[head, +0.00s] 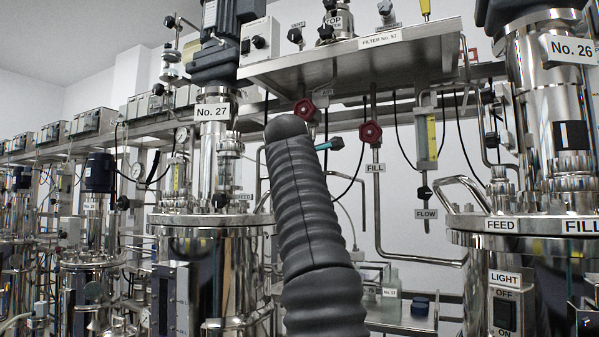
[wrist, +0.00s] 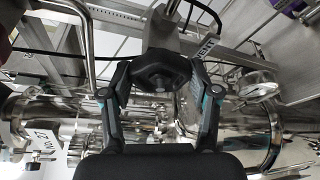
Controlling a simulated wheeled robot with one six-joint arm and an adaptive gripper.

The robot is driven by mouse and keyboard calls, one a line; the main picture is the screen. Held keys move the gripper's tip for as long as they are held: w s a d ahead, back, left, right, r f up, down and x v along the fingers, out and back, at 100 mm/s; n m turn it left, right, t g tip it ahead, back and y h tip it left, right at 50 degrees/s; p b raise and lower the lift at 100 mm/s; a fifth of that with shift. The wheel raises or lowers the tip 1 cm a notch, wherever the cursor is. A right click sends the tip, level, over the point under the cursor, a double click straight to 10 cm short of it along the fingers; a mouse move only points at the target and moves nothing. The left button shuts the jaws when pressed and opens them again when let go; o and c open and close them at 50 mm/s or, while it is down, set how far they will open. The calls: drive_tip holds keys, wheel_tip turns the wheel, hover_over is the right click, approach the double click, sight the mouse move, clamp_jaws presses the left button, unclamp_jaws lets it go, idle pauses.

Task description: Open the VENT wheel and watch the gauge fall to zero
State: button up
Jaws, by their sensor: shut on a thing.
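A dark lobed hand wheel (wrist: 162,68) sits between the two fingers of my gripper (wrist: 160,92) in the wrist view. The fingers are shut on it from both sides. A VENT label (wrist: 207,46) is just right of the wheel, partly behind the right finger. A round gauge (wrist: 258,84) is farther right, seen too obliquely to read. In the head view my sleeved arm covers the wheel and most of my gripper; only a teal finger part shows at its right. A gauge (head: 137,171) also shows at the left there, its reading too small to tell.
A red FILL wheel (head: 371,132) and another red wheel (head: 304,110) hang beneath the steel shelf (head: 345,62). The No. 27 vessel (head: 212,235) stands left of my arm, the No. 26 vessel (head: 545,150) at the right. Pipes and cables crowd the space between.

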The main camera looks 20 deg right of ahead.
drive_tip(key=o, duration=1.2)
drive_tip(key=shift+c, duration=0.2)
drive_tip(key=shift+s, duration=0.1)
drive_tip(key=v, duration=1.1)
drive_tip(key=shift+s+a, duration=0.2)
drive_tip(key=shift+s, duration=0.1)
